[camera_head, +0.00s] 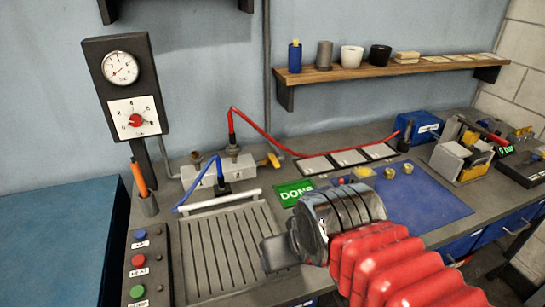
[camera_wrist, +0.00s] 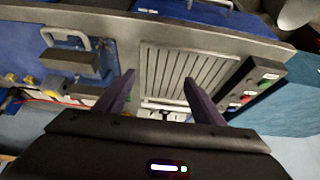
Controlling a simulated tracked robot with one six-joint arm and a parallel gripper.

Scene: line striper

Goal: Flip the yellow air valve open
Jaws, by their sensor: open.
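The yellow air valve (camera_head: 272,160) is a small yellow lever at the right end of a pale manifold block (camera_head: 215,172) at the back of the bench, in the head view. The lever slants in the picture; whether it is open or closed I cannot tell. I cannot make the valve out in the wrist view. My gripper (camera_wrist: 158,88) is open and empty, its two dark fingers apart over the slatted tray. In the head view, my wrist is in front of and below the valve, well apart from it.
A red hose (camera_head: 262,130) arches from the manifold to the right, and a blue hose (camera_head: 198,190) bends left. A slatted tray (camera_head: 225,250), a green DONE sign (camera_head: 292,192) and a blue mat (camera_head: 430,195) lie nearby. A gauge post (camera_head: 125,85) stands left. A shelf (camera_head: 390,70) hangs above.

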